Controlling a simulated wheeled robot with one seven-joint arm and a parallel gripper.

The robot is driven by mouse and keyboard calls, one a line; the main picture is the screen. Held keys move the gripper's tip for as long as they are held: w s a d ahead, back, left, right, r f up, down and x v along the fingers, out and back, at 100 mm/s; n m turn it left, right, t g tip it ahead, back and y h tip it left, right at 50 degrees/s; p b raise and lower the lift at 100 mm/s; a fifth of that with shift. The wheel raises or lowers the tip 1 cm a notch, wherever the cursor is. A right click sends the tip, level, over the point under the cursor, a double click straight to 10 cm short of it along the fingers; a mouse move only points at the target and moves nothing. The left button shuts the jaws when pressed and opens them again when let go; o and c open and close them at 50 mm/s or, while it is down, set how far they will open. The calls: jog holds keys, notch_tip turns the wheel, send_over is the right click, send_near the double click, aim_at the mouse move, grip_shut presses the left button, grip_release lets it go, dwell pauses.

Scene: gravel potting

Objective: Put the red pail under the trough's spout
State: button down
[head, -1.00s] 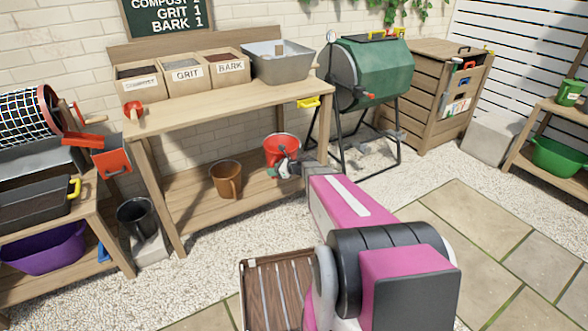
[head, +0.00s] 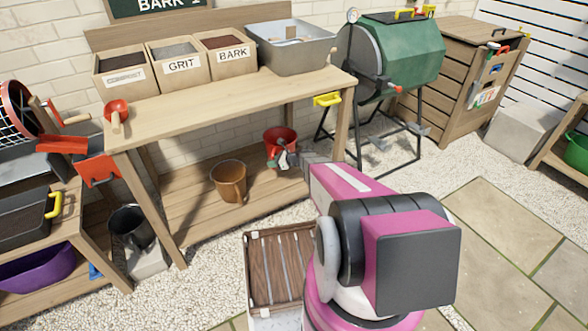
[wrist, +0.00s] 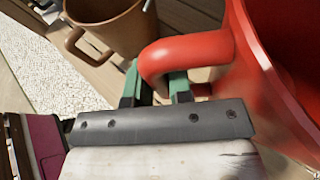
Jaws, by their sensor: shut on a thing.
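The red pail (head: 271,147) is at the lower shelf of the potting bench, towards its right end. My gripper (head: 284,159) is at its front; in the wrist view its green fingers (wrist: 158,88) are shut on the pail's red handle, with the pail wall (wrist: 258,90) to the right. The pail is upright; I cannot tell whether its base touches the shelf. At the left, a red spout (head: 97,169) sticks out from the grey trough (head: 14,160) beneath the mesh drum. A black pail (head: 131,227) stands on a pale block below this spout.
A brown pot (head: 228,182) stands on the lower shelf (head: 190,215) left of the red pail. A bench leg (head: 147,200) lies between shelf and black pail. A slatted wooden crate (head: 274,265) is in front. Gravel and paving are clear at right.

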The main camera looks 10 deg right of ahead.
jog(key=w+d+f, duration=0.2)
jog(key=d+f, duration=0.8)
jog(key=shift+w+f, duration=0.1)
jog(key=shift+f, duration=0.1)
jog(key=c, duration=1)
grip_release()
jog(key=shift+c, duration=0.2)
